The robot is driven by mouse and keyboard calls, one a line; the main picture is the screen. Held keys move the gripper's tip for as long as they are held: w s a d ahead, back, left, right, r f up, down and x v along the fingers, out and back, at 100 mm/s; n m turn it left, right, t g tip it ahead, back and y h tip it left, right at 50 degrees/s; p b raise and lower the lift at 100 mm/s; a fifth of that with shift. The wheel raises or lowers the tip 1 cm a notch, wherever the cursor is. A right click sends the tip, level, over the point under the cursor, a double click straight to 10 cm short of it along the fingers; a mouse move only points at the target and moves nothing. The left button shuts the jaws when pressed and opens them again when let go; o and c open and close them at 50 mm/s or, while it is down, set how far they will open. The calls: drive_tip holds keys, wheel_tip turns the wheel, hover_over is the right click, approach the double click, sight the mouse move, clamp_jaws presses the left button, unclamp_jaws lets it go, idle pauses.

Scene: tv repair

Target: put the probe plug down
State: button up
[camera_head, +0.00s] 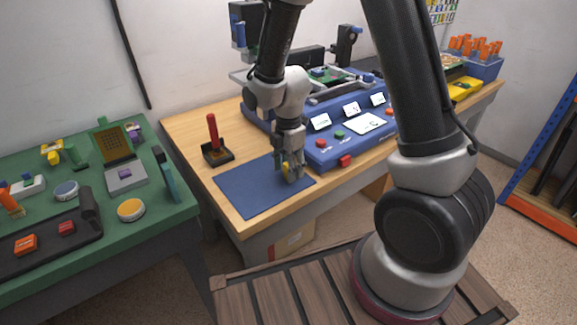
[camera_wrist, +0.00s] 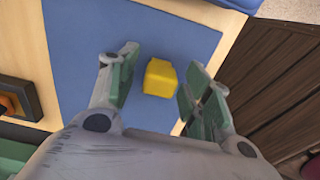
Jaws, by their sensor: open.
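The probe plug (camera_wrist: 160,77) is a small yellow block on the blue mat (camera_wrist: 75,50). In the wrist view it lies between the spread fingers of my gripper (camera_wrist: 160,90), with a gap on both sides. In the head view my gripper (camera_head: 289,172) is low over the right part of the blue mat (camera_head: 250,190). Only a bit of yellow, the probe plug (camera_head: 286,168), shows between the fingers there; the rest is hidden by them. My gripper is open.
A blue test console (camera_head: 345,125) with buttons and small screens stands just behind and right of the mat. A red-handled tool (camera_head: 213,135) stands in a dark holder left of the mat. A green bench (camera_head: 150,215) with parts is at the left.

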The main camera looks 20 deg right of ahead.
drive_tip(key=shift+r, duration=0.1)
wheel_tip(320, 180, up, 12)
drive_tip(key=s+d+r+m+t, duration=0.2)
drive_tip(key=s+d+r+m, duration=0.5)
drive_tip(key=d+r+m, duration=0.25)
drive_tip(key=s+d+r+m+t, duration=0.1)
drive_tip(key=s+d+r+m, duration=0.1)
drive_tip(key=s+m, duration=0.4)
drive_tip(key=s+d+r+m+t, duration=0.1)
drive_tip(key=s+d+r+m, duration=0.2)
drive_tip(key=s+m, duration=0.3)
drive_tip(key=shift+d, duration=0.2)
